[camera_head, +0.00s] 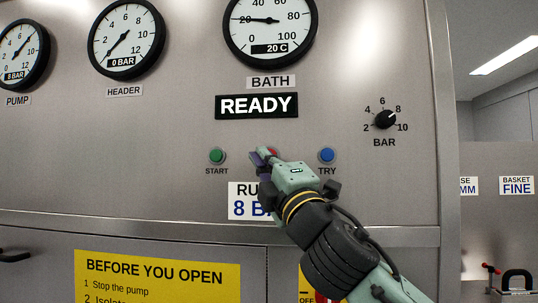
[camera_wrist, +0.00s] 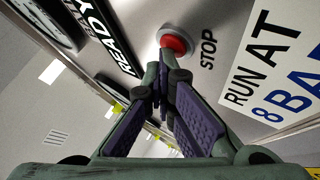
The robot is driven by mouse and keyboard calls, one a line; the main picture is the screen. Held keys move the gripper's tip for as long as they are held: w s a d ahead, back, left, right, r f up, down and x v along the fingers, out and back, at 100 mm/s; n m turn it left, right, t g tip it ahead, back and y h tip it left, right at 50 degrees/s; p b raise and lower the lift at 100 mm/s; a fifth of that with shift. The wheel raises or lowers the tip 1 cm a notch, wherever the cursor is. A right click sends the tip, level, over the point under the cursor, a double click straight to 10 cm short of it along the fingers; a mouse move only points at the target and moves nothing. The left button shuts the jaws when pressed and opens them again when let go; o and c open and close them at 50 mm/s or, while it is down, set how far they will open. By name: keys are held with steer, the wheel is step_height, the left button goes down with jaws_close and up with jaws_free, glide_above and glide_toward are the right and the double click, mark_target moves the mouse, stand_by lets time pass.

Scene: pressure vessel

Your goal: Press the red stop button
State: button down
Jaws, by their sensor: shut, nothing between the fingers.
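The red stop button (camera_wrist: 174,44) shows in the wrist view just beyond my fingertips, with a pale ring around it and the word STOP beside it. In the head view only a sliver of the red button (camera_head: 272,152) shows, mostly hidden behind my gripper (camera_head: 262,156). My gripper is shut and empty, and its closed fingertips (camera_wrist: 160,92) point toward the panel a little below the button in the wrist view. I cannot tell whether the fingertips touch the panel, but the button looks clear of them.
A green START button (camera_head: 217,156) sits to the left and a blue TRY button (camera_head: 327,155) to the right. A black BAR knob (camera_head: 386,119) is at upper right. The READY display (camera_head: 257,106) is above; a RUN AT 8 BAR label (camera_wrist: 275,80) is below.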

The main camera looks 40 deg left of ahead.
steer(key=shift+s+d, duration=0.25)
steer(key=shift+s, duration=0.1)
steer(key=s+d, duration=0.2)
steer(key=s, duration=0.1)
steer(key=s+d, duration=0.1)
steer(key=s, duration=0.1)
steer(key=shift+b, duration=0.3)
stand_by(0.9)
